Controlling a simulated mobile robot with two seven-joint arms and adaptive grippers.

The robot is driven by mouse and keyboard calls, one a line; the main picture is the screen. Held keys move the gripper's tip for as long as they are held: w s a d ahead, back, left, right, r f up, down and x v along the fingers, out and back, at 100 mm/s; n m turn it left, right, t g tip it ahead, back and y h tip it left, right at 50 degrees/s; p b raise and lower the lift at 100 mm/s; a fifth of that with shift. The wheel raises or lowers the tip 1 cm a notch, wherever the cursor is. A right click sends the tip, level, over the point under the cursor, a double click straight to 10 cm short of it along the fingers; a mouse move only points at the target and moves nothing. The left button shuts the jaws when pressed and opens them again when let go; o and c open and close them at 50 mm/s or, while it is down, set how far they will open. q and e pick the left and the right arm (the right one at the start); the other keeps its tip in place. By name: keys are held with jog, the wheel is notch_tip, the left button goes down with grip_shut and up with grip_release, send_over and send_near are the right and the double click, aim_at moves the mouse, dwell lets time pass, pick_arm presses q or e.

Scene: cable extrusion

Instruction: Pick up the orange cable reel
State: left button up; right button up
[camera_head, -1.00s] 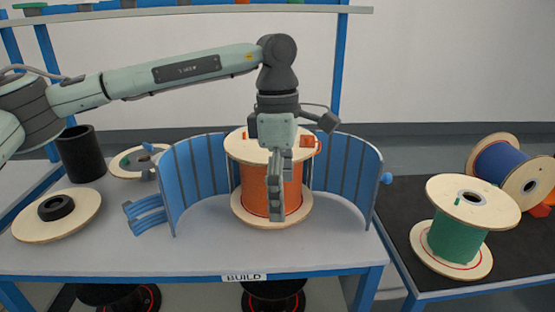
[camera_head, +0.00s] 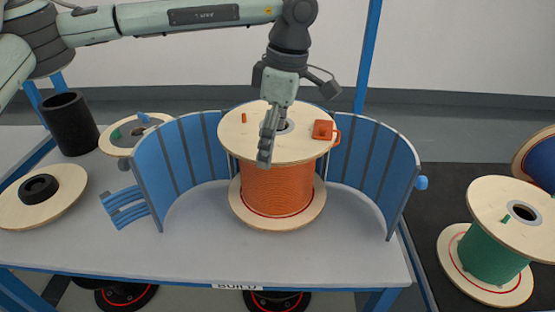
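The orange cable reel (camera_head: 277,190) stands upright on the build table, with pale wooden flanges above and below its orange winding. A small orange part (camera_head: 323,130) sits on its top flange near the right rim. My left gripper (camera_head: 265,160) points down in front of the top flange in the picture, its fingers overlapping the flange and hiding part of the centre hole. The fingers show nearly edge-on, so their opening is unclear. No contact with the reel is evident. My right gripper is not in view.
A curved blue slatted guard (camera_head: 170,160) wraps both sides and the back of the reel, open toward the front. A green reel (camera_head: 490,258) stands on the right table. The front tabletop is clear.

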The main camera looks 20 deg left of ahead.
pick_arm(q)
jog(key=shift+a+f, duration=0.2)
jog(key=shift+f, duration=1.3)
jog(key=shift+c, duration=0.5)
jog(key=shift+r, duration=0.1)
jog(key=c, duration=1.7)
